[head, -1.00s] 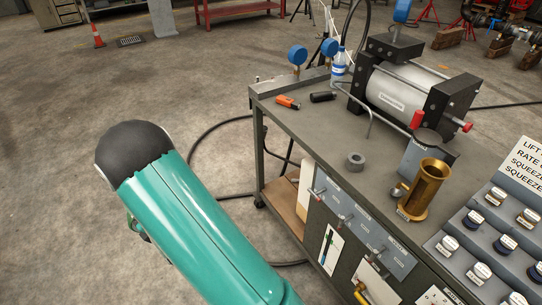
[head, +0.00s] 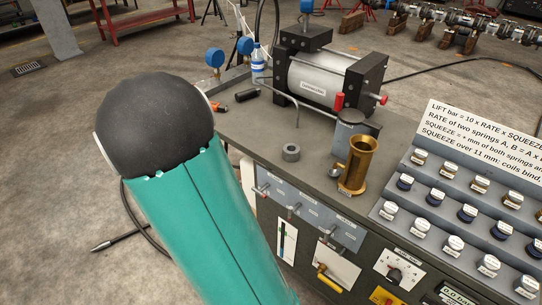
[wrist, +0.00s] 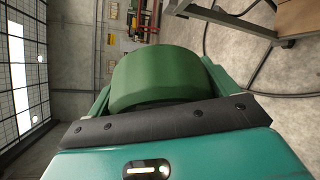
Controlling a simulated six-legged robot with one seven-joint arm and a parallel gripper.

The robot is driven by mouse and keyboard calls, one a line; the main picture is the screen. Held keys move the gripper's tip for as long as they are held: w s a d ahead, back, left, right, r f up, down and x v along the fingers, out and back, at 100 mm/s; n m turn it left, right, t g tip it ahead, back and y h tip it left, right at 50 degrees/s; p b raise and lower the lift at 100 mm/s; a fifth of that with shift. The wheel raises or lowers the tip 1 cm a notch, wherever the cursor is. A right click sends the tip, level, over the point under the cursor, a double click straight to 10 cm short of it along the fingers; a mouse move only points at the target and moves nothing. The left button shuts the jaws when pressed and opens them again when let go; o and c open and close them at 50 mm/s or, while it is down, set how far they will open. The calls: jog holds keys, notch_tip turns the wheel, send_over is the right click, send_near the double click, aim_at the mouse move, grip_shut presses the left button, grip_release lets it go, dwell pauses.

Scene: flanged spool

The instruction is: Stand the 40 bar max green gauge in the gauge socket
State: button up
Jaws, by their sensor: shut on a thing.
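In the wrist view, my gripper (wrist: 157,92) is shut on a thick, round, dark green thing (wrist: 155,70), which looks like the green gauge. Its dial and any marking are turned out of sight, so I cannot read 40 bar. In the head view, my arm covers the left foreground, and neither my gripper nor the held gauge shows. A grey ring (head: 291,153) and a brass cylinder (head: 357,168) stand on the bench top (head: 255,130).
Two blue gauges (head: 214,58) (head: 245,46) stand at the bench's back left. A metal cylinder unit (head: 320,80) stands behind the brass cylinder. A sloped rack (head: 450,205) of small labelled parts is at the right. Open floor (head: 60,190) lies left.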

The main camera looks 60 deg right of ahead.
jog(key=s+d+r+m+g+h, duration=0.35)
jog(key=s+d+r+g, duration=0.2)
jog(key=s+d, duration=0.55)
jog(key=s+d+r+m+g+h, duration=0.35)
jog(key=s+d+r+m, duration=0.35)
jog(key=s, duration=0.7)
jog(key=d+f+n+y, duration=0.1)
jog(key=d+f+n, duration=0.1)
jog(key=d+f, duration=1.2)
jog(key=shift+d+g, duration=0.2)
jog(key=shift+g, duration=0.1)
jog(key=shift+w, duration=0.1)
jog(key=o, duration=1.2)
jog(key=shift+f, duration=0.1)
jog(key=shift+c, duration=0.2)
